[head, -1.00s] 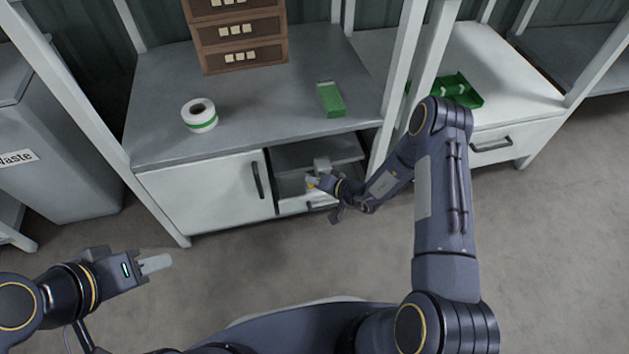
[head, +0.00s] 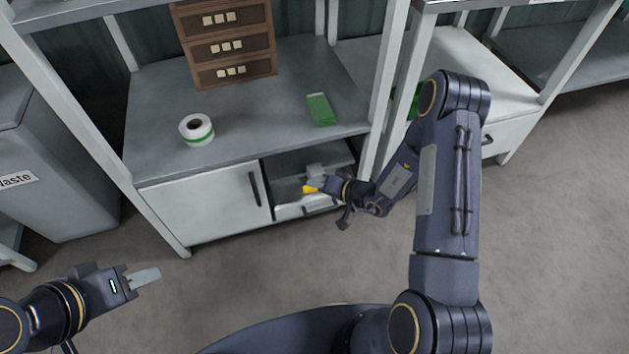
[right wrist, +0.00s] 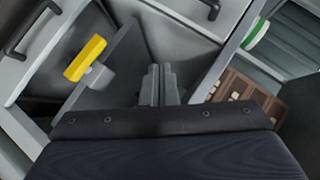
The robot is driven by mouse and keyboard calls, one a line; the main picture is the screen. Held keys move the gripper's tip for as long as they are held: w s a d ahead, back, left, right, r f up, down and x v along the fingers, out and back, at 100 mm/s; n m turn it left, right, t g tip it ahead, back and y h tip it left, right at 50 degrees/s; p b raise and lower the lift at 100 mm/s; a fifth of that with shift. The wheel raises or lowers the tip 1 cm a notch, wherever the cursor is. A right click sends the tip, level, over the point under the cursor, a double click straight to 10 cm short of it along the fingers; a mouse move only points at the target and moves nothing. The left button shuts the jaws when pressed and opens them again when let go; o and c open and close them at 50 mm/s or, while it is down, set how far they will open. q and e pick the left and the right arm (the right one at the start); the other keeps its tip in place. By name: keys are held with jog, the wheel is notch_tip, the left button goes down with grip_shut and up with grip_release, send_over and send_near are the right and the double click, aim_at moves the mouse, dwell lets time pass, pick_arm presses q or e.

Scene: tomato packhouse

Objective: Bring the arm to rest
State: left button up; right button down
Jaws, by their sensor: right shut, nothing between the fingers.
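My right gripper (head: 315,177) is shut and empty, at the open compartment (head: 288,165) of the white cabinet under the grey bench. In the right wrist view its two fingers (right wrist: 160,84) stand together with nothing between them. A yellow block with a grey part shows just below the fingers in the head view (head: 309,189). In the right wrist view this yellow block (right wrist: 85,58) lies to the left of the fingers, apart from them. My left gripper (head: 143,278) is over the floor at the lower left. Its fingers show side-on, so their opening cannot be told.
A white tape roll with a green band (head: 196,130), a green box (head: 320,109) and a brown drawer unit (head: 235,72) stand on the bench (head: 260,115). White posts (head: 388,85) rise near my right arm. A grey waste bin (head: 55,170) stands left. The floor in front is clear.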

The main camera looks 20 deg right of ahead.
dwell(0.5)
jog(key=s+a+r+n+g+y, duration=0.2)
jog(key=s+r, duration=0.3)
jog(key=r, duration=0.7)
jog(key=s+a+r+n+g+y, duration=0.2)
jog(key=s+r, duration=0.3)
jog(key=r, duration=0.7)
jog(key=s+d+r+h, duration=0.1)
jog(key=s+d+h, duration=0.2)
jog(key=s, duration=0.3)
jog(key=s+d+r+m+h, duration=0.1)
jog(key=s+d+h, duration=0.1)
jog(key=s, duration=0.4)
jog(key=s+d+r+h, duration=0.1)
jog(key=s+d+h, duration=0.2)
jog(key=s, duration=0.3)
notch_tip(320, 180, up, 28)
jog(key=p, duration=2.8)
jog(key=shift+d+m, duration=0.3)
jog(key=shift+d, duration=0.1)
jog(key=shift+r, duration=0.1)
jog(key=c, duration=2.2)
grip_release()
